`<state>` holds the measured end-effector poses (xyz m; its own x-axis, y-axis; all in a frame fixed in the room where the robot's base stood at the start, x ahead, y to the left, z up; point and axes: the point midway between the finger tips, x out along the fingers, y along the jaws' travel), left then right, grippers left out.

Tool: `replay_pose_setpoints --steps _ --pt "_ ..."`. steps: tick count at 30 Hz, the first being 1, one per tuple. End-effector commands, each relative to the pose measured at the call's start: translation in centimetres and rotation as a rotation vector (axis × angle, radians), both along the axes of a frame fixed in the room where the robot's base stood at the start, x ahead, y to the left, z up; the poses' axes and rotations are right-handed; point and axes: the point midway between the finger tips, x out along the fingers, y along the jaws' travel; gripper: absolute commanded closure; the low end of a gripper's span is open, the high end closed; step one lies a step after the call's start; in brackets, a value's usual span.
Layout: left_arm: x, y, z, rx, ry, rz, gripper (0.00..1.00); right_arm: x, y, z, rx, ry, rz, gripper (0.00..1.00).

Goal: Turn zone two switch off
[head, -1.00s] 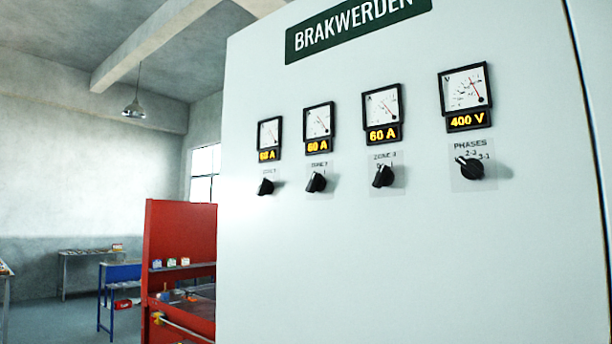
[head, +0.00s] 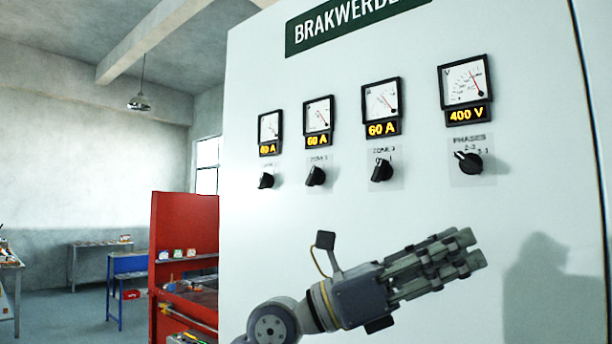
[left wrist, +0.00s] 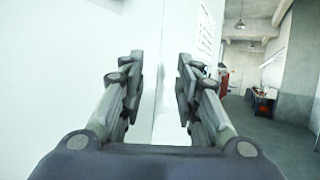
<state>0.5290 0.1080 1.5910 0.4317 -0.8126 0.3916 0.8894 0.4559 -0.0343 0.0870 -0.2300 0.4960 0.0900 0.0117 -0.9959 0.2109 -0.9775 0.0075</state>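Three black rotary zone switches sit in a row on the pale cabinet (head: 300,225): a left knob (head: 266,181), a middle knob (head: 316,176) and a right knob (head: 381,170). Their labels are blurred; the middle one stands in the second position. Each has an ammeter and an amber readout above; the middle readout (head: 318,140) shows 60 A. My left gripper (head: 470,250) is in front of the cabinet, below and right of the zone switches, pointing right. It touches no switch. In the left wrist view its fingers (left wrist: 158,88) are apart and empty. My right gripper is not in view.
A phases switch (head: 468,162) sits right of the zone switches, under a 400 V voltmeter (head: 465,82). A red panel with shelf (head: 183,225) stands left of the cabinet. A blue table (head: 126,265) and a grey table (head: 100,247) are farther back.

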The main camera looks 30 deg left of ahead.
Motion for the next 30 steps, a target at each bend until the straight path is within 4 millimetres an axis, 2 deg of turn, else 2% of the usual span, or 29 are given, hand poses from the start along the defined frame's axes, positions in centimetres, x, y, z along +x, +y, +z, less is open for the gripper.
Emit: replay_pose_setpoints --steps 1,5,8,9,12,15,18,21,23,26,30 --pt "0.3 0.9 1.3 0.106 -0.052 0.079 0.70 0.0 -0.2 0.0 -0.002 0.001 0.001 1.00" --pt "1.6 4.8 3.6 0.355 -0.121 0.306 0.70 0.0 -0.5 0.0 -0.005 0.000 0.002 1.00" --pt "2.1 9.7 6.0 0.506 -0.135 0.508 0.70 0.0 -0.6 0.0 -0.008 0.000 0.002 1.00" --pt "2.0 11.9 7.1 0.555 -0.130 0.590 0.70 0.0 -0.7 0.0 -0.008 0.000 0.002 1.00" --pt "1.1 17.7 9.5 0.643 -0.096 0.783 0.70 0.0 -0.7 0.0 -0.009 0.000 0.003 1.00" --pt "-0.5 22.6 11.2 0.688 -0.047 0.932 0.70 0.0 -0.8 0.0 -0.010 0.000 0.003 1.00" --pt "-1.9 25.8 12.1 0.706 -0.004 1.026 0.70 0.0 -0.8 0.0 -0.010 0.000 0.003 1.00" --pt "-2.5 27.4 12.5 0.714 0.022 1.070 0.70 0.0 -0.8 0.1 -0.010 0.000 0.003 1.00" --pt "-2.4 27.7 12.6 0.716 0.027 1.079 0.70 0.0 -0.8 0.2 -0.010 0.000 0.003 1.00" --pt "-1.3 27.6 12.7 0.718 0.030 1.078 0.70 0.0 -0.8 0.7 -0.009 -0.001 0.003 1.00" --pt "1.2 27.3 12.8 0.717 0.031 1.075 0.70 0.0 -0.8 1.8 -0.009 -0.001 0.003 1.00"
